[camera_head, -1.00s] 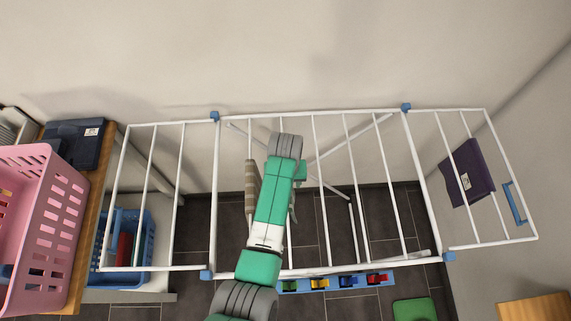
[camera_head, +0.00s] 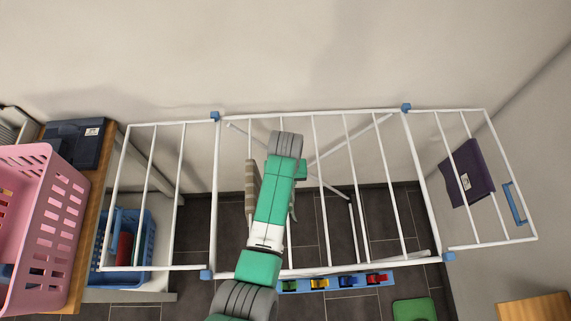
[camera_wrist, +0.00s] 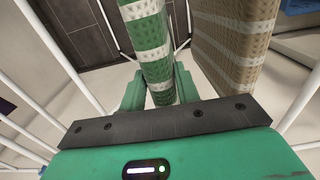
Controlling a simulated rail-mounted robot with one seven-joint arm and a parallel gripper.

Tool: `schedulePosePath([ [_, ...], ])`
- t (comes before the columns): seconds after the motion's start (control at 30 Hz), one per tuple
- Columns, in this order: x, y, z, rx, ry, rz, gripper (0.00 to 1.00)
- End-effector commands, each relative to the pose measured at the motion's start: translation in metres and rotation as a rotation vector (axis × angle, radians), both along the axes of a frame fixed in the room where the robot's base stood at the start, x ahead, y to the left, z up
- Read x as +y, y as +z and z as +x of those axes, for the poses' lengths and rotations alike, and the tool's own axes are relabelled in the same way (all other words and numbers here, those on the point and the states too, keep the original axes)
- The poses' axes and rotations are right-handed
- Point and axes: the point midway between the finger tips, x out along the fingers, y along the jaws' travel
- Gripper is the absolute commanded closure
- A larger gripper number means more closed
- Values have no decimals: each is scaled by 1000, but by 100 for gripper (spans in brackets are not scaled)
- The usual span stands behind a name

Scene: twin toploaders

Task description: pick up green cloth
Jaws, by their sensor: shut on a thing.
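In the head view my own arm covers the cloth and the gripper, which are over the middle of the white drying rack (camera_head: 364,112).
A purple cloth (camera_head: 472,172) hangs on the rack's right wing. A pink basket (camera_head: 52,215) stands at the left on a wooden top, with a blue basket (camera_head: 146,245) lower down. Rack bars run close on both sides of my arm. Toy-coloured items (camera_head: 348,282) lie below the rack.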

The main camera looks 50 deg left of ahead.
Motion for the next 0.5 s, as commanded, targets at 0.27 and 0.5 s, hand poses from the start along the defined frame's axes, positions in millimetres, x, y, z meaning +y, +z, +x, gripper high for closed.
schedulePosePath([
  [0.27, 1, 68, 1, -4, 0, 3, 100],
  [0.5, 0, 128, 1, -3, 0, 3, 100],
])
